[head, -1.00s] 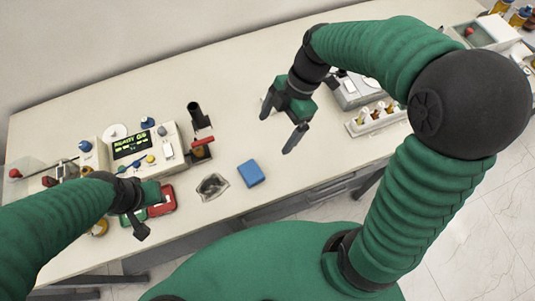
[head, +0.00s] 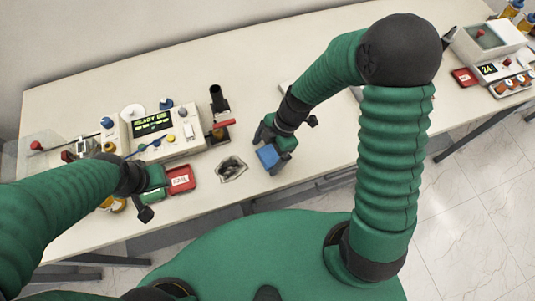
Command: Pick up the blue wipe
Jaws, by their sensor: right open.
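The blue wipe (head: 267,156) is a small blue square block lying near the table's front edge, right of a crumpled grey piece. My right gripper (head: 271,150) is open and low at the wipe, its green body covering the wipe's right part. Whether its fingers touch the wipe is hidden. My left gripper (head: 146,202) is at the front left of the table, by a red tray; its finger gap is not clear.
The crumpled grey piece (head: 231,168) lies left of the wipe. A device with a lit display (head: 153,124), a dark upright tube (head: 216,97) and a red tray (head: 181,179) stand further left. The table's middle back is clear.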

